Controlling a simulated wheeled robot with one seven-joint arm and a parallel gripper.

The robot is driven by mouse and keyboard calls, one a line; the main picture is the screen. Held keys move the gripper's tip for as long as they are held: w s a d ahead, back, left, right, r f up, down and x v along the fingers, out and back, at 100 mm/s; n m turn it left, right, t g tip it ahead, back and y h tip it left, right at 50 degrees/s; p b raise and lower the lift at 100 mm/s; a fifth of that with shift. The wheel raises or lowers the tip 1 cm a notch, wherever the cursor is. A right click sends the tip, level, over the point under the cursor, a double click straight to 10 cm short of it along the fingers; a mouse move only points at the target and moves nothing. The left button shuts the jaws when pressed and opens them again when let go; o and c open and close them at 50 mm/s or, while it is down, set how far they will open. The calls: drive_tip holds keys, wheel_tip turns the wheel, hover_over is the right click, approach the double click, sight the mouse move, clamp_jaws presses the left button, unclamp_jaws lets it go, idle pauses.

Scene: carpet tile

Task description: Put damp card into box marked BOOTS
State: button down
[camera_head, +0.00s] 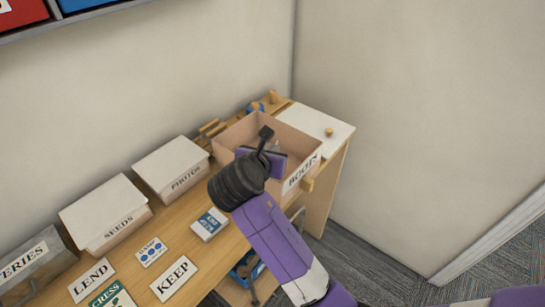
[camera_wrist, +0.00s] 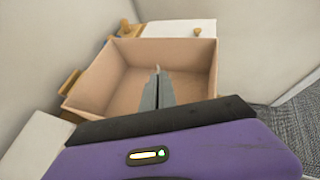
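A blue-and-white pack (camera_head: 209,224) lies nearer the box. LEND (camera_head: 92,280) and KEEP (camera_head: 174,279) labels and a green packet (camera_head: 113,296) lie left. Lidded SEEDS (camera_head: 103,208) and PHOTOS (camera_head: 170,163) boxes line the wall. A white lid (camera_head: 318,123) lies behind the open box.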

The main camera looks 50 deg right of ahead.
drive_tip(key=shift+f, duration=1.15)
drive_tip(key=shift+f+p, duration=0.4)
drive_tip(key=shift+f, duration=0.2)
drive_tip(key=c, duration=1.7)
unclamp_jaws()
drive_tip(key=shift+r, duration=0.1)
drive_tip(key=shift+r+b, duration=0.3)
drive_tip(key=shift+b, duration=0.2)
drive_tip(key=v, duration=1.2)
drive_tip(key=shift+r, duration=0.2)
